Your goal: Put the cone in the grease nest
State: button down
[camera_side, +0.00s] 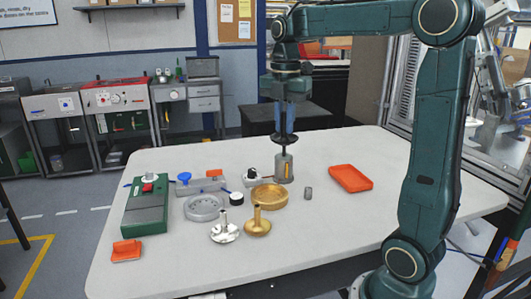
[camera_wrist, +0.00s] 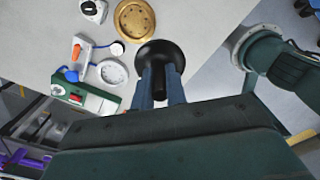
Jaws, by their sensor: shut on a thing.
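My gripper (camera_side: 284,128) points down with its blue fingers shut on the stem of a black, flared piece (camera_side: 285,140), which looks like the cone. In the wrist view the cone's round black flange (camera_wrist: 160,54) shows beyond the fingers. It is held just above a grey upright cylinder with a yellow stripe (camera_side: 284,168); whether they touch I cannot tell. A gold round dish (camera_side: 269,197) and a grey round dish (camera_side: 204,208) lie on the table. No readable label shows which thing is the grease nest.
A silver stemmed piece (camera_side: 224,232) and a gold stemmed piece (camera_side: 257,224) stand in front of the dishes. A green box (camera_side: 145,208) is at left, an orange tray (camera_side: 350,178) at right. A small grey cylinder (camera_side: 308,193) stands between. The table's front right is clear.

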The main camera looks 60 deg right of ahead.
jog(key=w+d, duration=0.4)
jog(key=w, duration=0.2)
jog(key=shift+a, duration=0.1)
notch_tip(320, 180, down, 16)
jog(key=shift+r, duration=0.2)
dwell(0.4)
jog(key=shift+f, duration=0.1)
jog(key=shift+f, duration=2)
jog(key=shift+f, duration=0.1)
jog(key=c, duration=1.4)
grip_release()
jog(key=shift+c, duration=0.2)
jog(key=shift+o, duration=0.2)
